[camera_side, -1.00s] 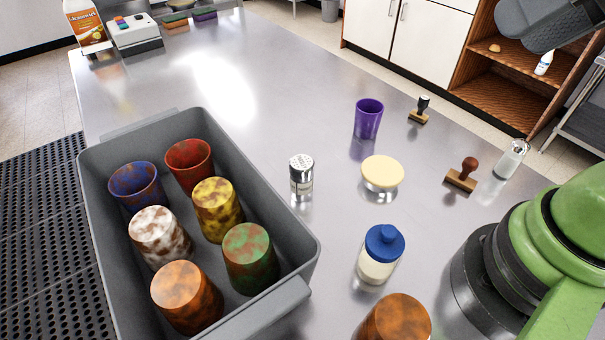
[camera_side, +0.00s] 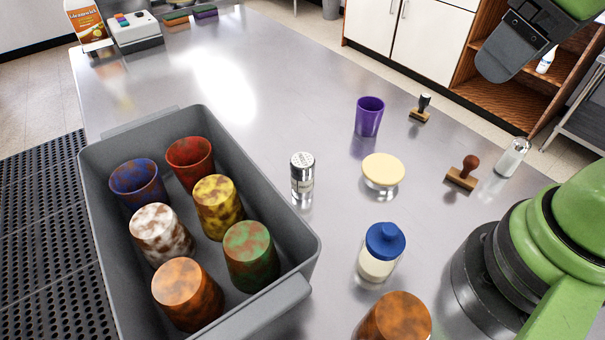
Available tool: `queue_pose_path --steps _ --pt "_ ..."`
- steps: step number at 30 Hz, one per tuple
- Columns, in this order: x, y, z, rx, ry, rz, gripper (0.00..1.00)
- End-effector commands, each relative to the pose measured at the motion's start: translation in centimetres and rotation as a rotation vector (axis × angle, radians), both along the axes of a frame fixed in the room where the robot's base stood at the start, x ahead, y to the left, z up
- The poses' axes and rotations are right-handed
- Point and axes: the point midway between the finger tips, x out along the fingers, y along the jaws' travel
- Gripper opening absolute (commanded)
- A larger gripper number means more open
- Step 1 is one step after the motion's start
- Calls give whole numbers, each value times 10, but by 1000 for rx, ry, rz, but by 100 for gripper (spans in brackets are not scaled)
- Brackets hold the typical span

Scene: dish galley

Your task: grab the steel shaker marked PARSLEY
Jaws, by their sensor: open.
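A small steel shaker (camera_side: 302,176) with a perforated top and a pale label stands upright on the steel counter (camera_side: 290,90), just right of the grey bin. The lettering on its label is too small to read. My gripper (camera_side: 497,68) hangs in the air at the upper right, well away from the shaker, and appears empty. It is open, though its fingers overlap from this angle.
A grey bin (camera_side: 308,262) with several mottled cups stands left of the shaker. A purple cup (camera_side: 368,117), cream-topped round item (camera_side: 383,169), blue-capped jar (camera_side: 382,252), stamp (camera_side: 462,173), glass shaker (camera_side: 512,157) and orange cup (camera_side: 397,318) stand to its right.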

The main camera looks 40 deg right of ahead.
Motion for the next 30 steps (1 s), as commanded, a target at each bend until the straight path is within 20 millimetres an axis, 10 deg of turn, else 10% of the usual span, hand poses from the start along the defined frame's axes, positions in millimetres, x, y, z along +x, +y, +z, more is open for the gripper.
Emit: queue_pose_path --steps 11,18,24,30 --pt "82 -13 -51 -1008 459 959 72" --pt "144 62 -100 -1615 478 1626 72" --pt "152 123 -145 -1917 370 2001 72" --pt "150 142 -168 -1997 319 2111 72"
